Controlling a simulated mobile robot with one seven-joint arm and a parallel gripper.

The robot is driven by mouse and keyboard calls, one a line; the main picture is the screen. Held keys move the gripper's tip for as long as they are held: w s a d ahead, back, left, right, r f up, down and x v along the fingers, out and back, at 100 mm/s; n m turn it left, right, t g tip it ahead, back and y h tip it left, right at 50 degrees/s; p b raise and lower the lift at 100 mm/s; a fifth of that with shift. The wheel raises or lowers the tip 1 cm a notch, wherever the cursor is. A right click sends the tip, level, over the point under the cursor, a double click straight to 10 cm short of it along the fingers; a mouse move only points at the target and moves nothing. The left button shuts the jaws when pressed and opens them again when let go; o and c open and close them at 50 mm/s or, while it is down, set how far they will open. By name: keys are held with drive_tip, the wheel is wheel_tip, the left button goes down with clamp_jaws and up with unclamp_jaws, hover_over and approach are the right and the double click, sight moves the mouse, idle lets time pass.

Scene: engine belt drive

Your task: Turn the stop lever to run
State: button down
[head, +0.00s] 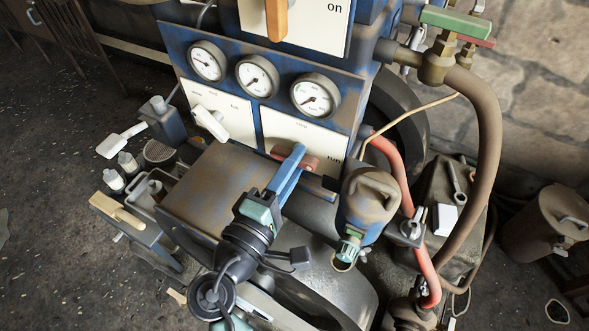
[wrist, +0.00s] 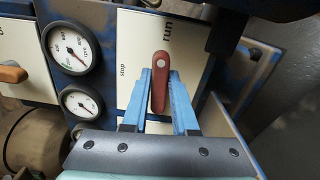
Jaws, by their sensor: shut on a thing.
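The stop lever (head: 308,163) is a short red handle on a cream plate (head: 280,127) below the gauges on the blue engine panel. In the wrist view the lever (wrist: 160,85) lies lengthwise between my two blue fingers. One end points toward the word "run", and the word "stop" is off to its side. The fingers hide part of the lever in the head view.
Three round gauges (head: 257,76) sit above the plate. A white lever (head: 210,122) is to the left, and an orange handle (head: 277,18) is above.

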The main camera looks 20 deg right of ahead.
drive_tip(key=shift+a+f+m+b, duration=0.1)
drive_tip(key=shift+m+b, duration=0.25)
drive_tip(key=shift+m, duration=0.25)
drive_tip(key=c, duration=0.7)
unclamp_jaws()
drive_tip(key=b+v, duration=0.1)
drive_tip(key=v, duration=1.2)
